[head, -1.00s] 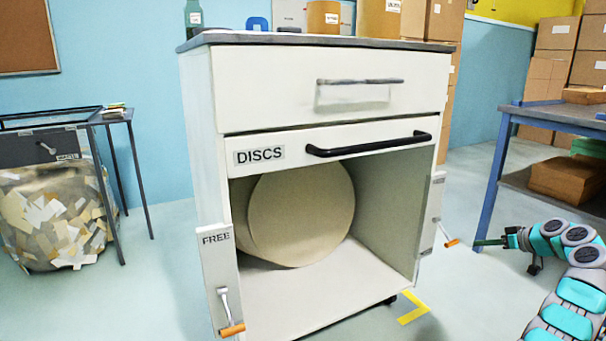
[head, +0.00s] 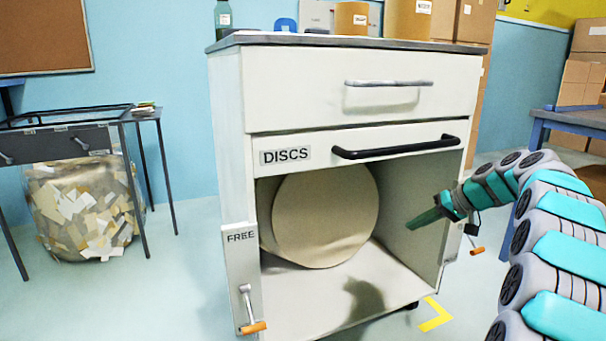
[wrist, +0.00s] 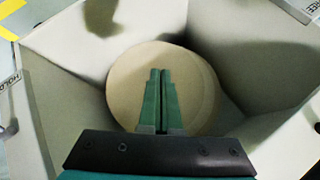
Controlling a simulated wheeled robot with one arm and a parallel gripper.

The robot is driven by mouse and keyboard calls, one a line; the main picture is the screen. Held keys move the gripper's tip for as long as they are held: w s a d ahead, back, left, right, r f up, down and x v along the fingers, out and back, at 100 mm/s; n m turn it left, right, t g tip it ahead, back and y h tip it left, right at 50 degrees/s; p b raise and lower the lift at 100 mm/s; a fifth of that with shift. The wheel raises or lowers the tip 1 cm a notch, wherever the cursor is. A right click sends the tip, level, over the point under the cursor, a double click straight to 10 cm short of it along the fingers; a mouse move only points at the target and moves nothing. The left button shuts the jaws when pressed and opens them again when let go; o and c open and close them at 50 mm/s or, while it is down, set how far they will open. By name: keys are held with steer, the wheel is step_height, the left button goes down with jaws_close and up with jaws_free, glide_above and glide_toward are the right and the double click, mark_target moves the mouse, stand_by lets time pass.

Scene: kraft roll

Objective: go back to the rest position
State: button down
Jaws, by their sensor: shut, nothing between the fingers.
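My gripper (head: 424,218) is at the right side of the cabinet's open lower compartment, its green fingers pointing left toward the opening. In the wrist view my gripper (wrist: 160,72) has its two fingers together, with nothing between them. A large tan kraft roll (head: 325,215) lies in the compartment, its round end facing out. The roll's end (wrist: 190,85) also shows behind the fingers in the wrist view. The gripper looks apart from the roll, but the exact gap is hard to tell. My arm reaches in from the right edge of the head view.
The white cabinet (head: 228,150) has a black-handled DISCS front (head: 390,145) above the opening. A FREE panel with an orange-tipped lever (head: 253,327) stands at its left; another orange-tipped lever (head: 476,251) is at the right. A blue-legged bench (head: 578,120) stands at right. Floor at left front is clear.

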steer(key=s+a+f+g+h, duration=0.1)
steer(key=s+a+g, duration=0.1)
steer(key=s+a, duration=0.8)
steer(key=s+a+f+g+h, duration=0.1)
steer(key=s+a+g, duration=0.2)
steer(key=s+a, duration=0.7)
steer(key=s+d+f+g+h, duration=0.1)
steer(key=s+d+f+h, duration=0.15)
steer(key=s, duration=0.85)
steer(key=s+d+f+h, duration=0.1)
steer(key=s+f, duration=0.2)
steer(key=s, duration=0.7)
steer(key=s+d+f+g+h, duration=0.1)
steer(key=s+d+f+h, duration=0.15)
steer(key=s, duration=0.85)
step_height(320, 180, up, 14)
steer(key=p, duration=1.4)
steer(key=shift+a+f+y, duration=0.15)
steer(key=shift+a+y, duration=0.15)
steer(key=shift+a, duration=0.15)
